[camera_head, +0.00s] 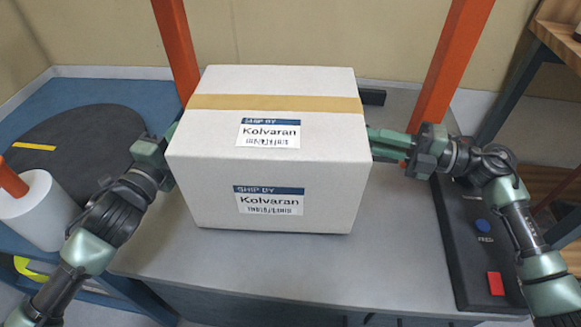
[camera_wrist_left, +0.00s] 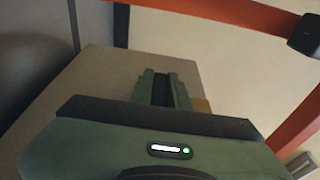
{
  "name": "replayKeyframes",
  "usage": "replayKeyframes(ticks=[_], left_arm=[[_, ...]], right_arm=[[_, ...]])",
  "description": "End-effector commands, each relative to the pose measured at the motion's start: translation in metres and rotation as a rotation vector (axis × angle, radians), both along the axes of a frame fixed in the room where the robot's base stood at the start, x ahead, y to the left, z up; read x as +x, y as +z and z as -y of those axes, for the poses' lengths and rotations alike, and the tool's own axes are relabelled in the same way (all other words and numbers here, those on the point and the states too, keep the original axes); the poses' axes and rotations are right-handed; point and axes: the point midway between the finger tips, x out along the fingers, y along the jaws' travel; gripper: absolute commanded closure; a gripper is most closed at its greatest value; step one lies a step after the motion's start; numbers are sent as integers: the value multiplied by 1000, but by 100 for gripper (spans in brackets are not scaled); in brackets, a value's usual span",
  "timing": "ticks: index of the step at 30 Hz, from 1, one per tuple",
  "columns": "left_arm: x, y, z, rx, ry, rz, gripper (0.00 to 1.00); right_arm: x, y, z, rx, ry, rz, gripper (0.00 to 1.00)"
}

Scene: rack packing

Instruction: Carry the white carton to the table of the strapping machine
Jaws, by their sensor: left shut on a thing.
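The white carton (camera_head: 210,205) has a tan tape strip and "Kolvaran" labels on its top and front. It is upright over the grey table (camera_head: 270,270) of the strapping machine, in front of two orange posts (camera_head: 455,60). I cannot tell whether its base touches the table. My left gripper (camera_head: 170,135) is at the carton's left side and shut on it; the carton hides its fingertips in the head view. In the left wrist view its fingers (camera_wrist_left: 163,90) lie against the carton's side (camera_wrist_left: 105,75). My right gripper (camera_head: 385,145) is at the right side, its fingertips hidden.
A black control panel (camera_head: 465,245) with a blue feed button and a red button lies on the table's right. At left are a white roll (camera_head: 38,212) and a dark round turntable (camera_head: 75,140). A wooden-topped rack (camera_head: 560,40) stands at upper right. The table's front strip is clear.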

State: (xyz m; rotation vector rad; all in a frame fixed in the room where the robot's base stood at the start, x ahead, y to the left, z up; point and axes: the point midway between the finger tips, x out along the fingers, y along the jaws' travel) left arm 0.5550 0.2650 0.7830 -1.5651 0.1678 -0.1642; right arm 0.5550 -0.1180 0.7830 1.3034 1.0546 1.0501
Motion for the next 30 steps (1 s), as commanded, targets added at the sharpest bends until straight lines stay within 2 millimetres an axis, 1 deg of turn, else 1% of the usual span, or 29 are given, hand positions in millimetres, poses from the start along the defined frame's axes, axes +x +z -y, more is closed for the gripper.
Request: replayKeyframes(ticks=[1, 12, 13, 15, 30], left_arm=[[1, 2, -2, 1, 4, 7, 100], [1, -14, -2, 1, 5, 7, 100], [1, -19, -3, 1, 7, -2, 78], [1, -18, -2, 1, 5, -1, 62], [0, -18, 0, 0, 1, 0, 62]], right_arm=[[1, 2, 2, 5, -4, 3, 100], [1, -14, 2, 4, -4, 3, 100], [1, -19, 2, -1, -3, -1, 78], [1, -18, 1, -1, -3, 0, 62], [0, -18, 0, 0, 0, 0, 62]])
